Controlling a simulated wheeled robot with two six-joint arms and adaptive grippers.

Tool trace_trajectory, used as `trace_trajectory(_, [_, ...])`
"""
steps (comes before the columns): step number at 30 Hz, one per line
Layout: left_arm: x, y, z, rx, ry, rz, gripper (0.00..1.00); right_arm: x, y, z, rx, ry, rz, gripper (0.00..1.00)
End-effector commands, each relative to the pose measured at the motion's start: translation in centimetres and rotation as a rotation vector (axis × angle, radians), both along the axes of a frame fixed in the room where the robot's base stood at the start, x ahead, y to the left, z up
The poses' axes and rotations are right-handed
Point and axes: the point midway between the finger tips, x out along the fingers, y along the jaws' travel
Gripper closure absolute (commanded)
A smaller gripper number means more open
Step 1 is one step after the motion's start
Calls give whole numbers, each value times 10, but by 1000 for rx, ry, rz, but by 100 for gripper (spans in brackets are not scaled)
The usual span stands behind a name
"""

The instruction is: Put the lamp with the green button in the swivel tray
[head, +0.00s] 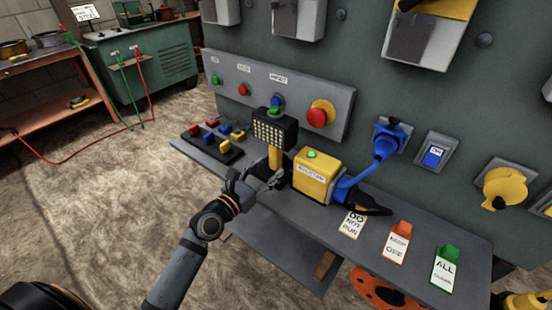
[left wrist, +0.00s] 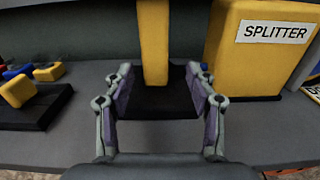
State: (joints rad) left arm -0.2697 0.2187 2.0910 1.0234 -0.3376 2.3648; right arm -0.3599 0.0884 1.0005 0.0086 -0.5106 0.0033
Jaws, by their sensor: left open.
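The lamp stands upright on the grey shelf (head: 400,245), with a black panel of pale lights (head: 268,131), a green button (head: 274,112) on top and a yellow post (head: 275,158). In the left wrist view its post (left wrist: 154,45) rises from a dark base (left wrist: 155,102). My left gripper (head: 256,184) is open in front of the post. Its fingers (left wrist: 160,85) flank the line of the post with a gap on both sides. A grey plate (head: 272,243) under the shelf may be the swivel tray; I cannot tell for sure.
A yellow splitter box (head: 313,180) with a green button and blue plug stands close right of the lamp. A black block with coloured switches (head: 228,152) is on the left. Tags, including a green one (head: 445,268), lie on the right. The wall panel has a red button (head: 317,116).

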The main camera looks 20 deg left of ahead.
Motion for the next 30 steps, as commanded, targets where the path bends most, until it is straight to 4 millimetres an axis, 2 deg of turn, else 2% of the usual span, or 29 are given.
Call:
trace_trajectory(2, [4,0,0,0,0,0,43,-1,0,-1,0,2,0,31])
trace_trajectory(5, [21,-3,1,-1,-4,1,43,2,0,-3,0,2,0,31])
trace_trajectory(7, [33,-5,2,-2,-3,1,43,12,1,1,0,-7,1,31])
trace_trajectory(10, [46,-10,1,-3,-1,2,43,17,1,2,0,-8,1,31])
trace_trajectory(19, [50,-12,2,1,1,2,45,18,1,4,0,-8,1,31])
trace_trajectory(30, [50,-12,2,0,1,2,95,18,1,4,0,-9,1,31])
